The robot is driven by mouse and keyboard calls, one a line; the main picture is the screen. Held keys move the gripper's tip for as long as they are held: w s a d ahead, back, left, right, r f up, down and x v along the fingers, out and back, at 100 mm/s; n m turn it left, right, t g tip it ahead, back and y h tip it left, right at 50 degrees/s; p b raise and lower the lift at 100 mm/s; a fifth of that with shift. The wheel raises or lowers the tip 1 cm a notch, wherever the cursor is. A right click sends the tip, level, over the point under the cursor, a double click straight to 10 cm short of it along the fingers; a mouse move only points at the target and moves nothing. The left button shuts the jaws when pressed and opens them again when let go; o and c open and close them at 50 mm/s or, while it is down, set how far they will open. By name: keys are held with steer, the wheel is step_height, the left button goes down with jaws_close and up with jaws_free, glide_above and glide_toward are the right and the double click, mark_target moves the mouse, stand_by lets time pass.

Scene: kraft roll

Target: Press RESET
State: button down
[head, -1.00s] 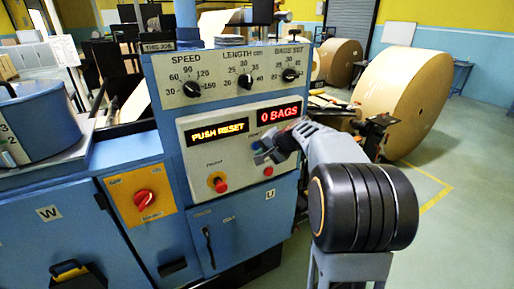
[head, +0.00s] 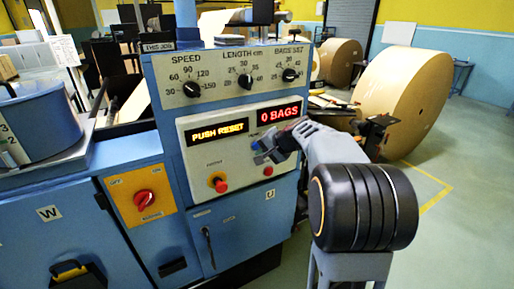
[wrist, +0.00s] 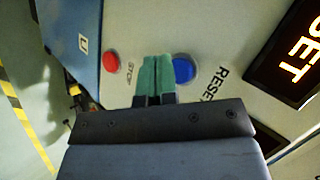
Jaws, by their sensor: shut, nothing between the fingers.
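The blue button (wrist: 184,69) lettered RESET is on the pale panel (wrist: 215,45) in the wrist view. My gripper (wrist: 156,60) is shut and empty, its green fingertips together just left of the blue button and overlapping its edge in the picture. I cannot tell whether they touch it. A red button (wrist: 110,62) lettered STOP is on the other side of the fingertips. In the head view my gripper (head: 262,156) is at the panel below the displays and largely hides the RESET area. An amber display (head: 217,131) reads PUSH RESET.
A red display (head: 279,114) reads 0 BAGS. A red-and-yellow emergency button (head: 219,184) is at the panel's lower left, and a red rotary switch (head: 146,200) is on an orange plate. Dials sit above. A large kraft roll (head: 405,100) stands behind at right.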

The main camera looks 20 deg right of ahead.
steer(key=shift+w, duration=0.2)
steer(key=shift+w, duration=0.2)
steer(key=shift+w+a, duration=0.1)
steer(key=shift+w, duration=0.3)
stand_by(0.8)
steer(key=shift+s, duration=0.15)
steer(key=shift+s+b, duration=0.5)
steer(key=shift+s, duration=0.15)
steer(key=shift+s+d+b, duration=0.2)
steer(key=shift+s+b, duration=0.45)
steer(key=shift+s, duration=0.6)
steer(key=shift+s+d+b, duration=0.2)
steer(key=shift+s+b, duration=0.4)
steer(key=shift+s, duration=0.65)
